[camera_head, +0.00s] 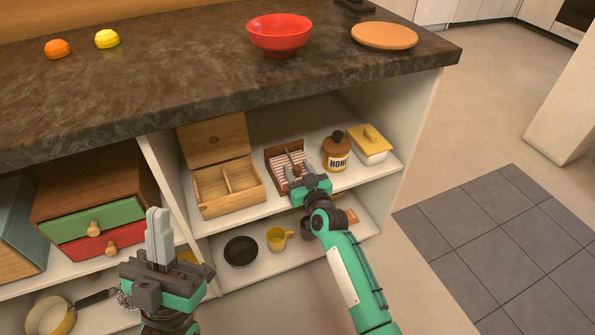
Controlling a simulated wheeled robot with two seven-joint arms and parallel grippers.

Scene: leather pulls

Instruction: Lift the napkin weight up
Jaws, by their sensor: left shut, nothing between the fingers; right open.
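A brown napkin holder (272,156) with red-and-white striped napkins (279,178) stands on the upper shelf under the counter. My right gripper (297,167) is open at the holder, with its fingers reaching over the napkins. The napkin weight is largely hidden by the fingers, and I cannot tell it apart from them or whether they touch it. My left gripper (158,226) is shut and empty, pointing up in front of the drawer box at the lower left.
An open wooden box (206,210) stands left of the holder; a honey jar (336,152) and a yellow-lidded dish (369,151) stand right. A black bowl (241,251) and yellow mug (276,239) are below. The counter (200,75) overhangs the shelf. A drawer box (67,193) is left.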

